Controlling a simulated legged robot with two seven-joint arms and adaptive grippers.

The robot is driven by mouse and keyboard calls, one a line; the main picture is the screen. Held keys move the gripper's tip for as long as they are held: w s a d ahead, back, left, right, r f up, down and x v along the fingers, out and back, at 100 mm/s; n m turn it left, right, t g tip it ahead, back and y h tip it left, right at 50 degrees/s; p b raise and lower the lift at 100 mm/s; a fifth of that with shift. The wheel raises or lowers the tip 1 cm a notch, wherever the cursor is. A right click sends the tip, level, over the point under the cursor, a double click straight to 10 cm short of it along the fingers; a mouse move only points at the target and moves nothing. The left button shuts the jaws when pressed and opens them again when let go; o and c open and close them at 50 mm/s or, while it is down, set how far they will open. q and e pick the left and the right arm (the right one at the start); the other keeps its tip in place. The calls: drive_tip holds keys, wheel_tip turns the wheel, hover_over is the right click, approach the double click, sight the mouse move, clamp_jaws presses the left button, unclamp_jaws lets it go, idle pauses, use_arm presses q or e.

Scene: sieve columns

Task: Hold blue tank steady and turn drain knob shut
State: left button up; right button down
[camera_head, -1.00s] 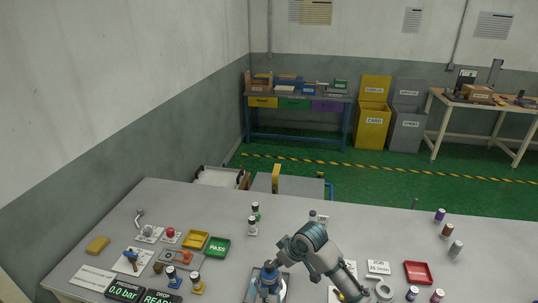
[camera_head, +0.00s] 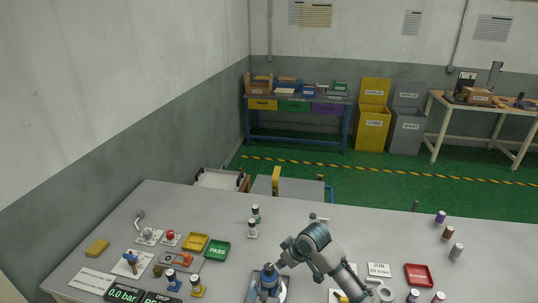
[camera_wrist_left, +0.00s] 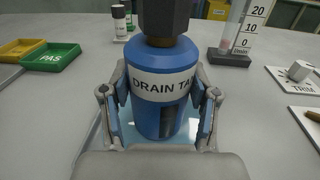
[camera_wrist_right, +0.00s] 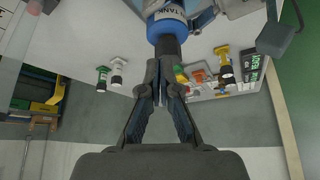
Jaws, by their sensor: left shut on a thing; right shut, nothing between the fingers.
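The blue tank (camera_head: 268,281) stands upright at the front middle of the table. In the left wrist view the blue tank (camera_wrist_left: 163,95) carries a white "DRAIN TA…" label, partly cut by a finger, and a dark knob (camera_wrist_left: 165,15) on top. My left gripper (camera_wrist_left: 161,115) is shut around the tank's body, one finger on each side. In the right wrist view, which looks upside down, my right gripper (camera_wrist_right: 160,68) is shut and empty. Its fingertips are close to the dark knob (camera_wrist_right: 167,45); whether they touch it I cannot tell.
Green PASS tray (camera_head: 217,250) and yellow tray (camera_head: 194,242) lie left of the tank. Small capped bottles (camera_head: 253,228) stand behind it. A flow scale (camera_wrist_left: 240,25) stands behind right in the left wrist view. A red tray (camera_head: 418,275) lies at right.

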drive_tip(key=shift+f, duration=1.85)
drive_tip(key=shift+w+a, duration=0.2)
drive_tip(key=shift+a, duration=0.25)
drive_tip(key=shift+s+a, duration=0.3)
drive_tip(key=shift+s, duration=0.05)
drive_tip(key=shift+s+a, duration=0.2)
drive_tip(key=shift+a, duration=0.05)
drive_tip(key=shift+s+a+r, duration=0.1)
drive_tip(key=shift+a, duration=0.05)
drive_tip(key=shift+s, duration=0.1)
drive_tip(key=shift+s+d, duration=0.15)
drive_tip(key=shift+d, duration=0.15)
wheel_tip(320, 180, up, 6)
hover_over(270, 275)
drive_tip(key=s+d, duration=0.2)
drive_tip(key=d, duration=0.1)
drive_tip(key=shift+w+a, duration=0.2)
drive_tip(key=shift+a, duration=0.05)
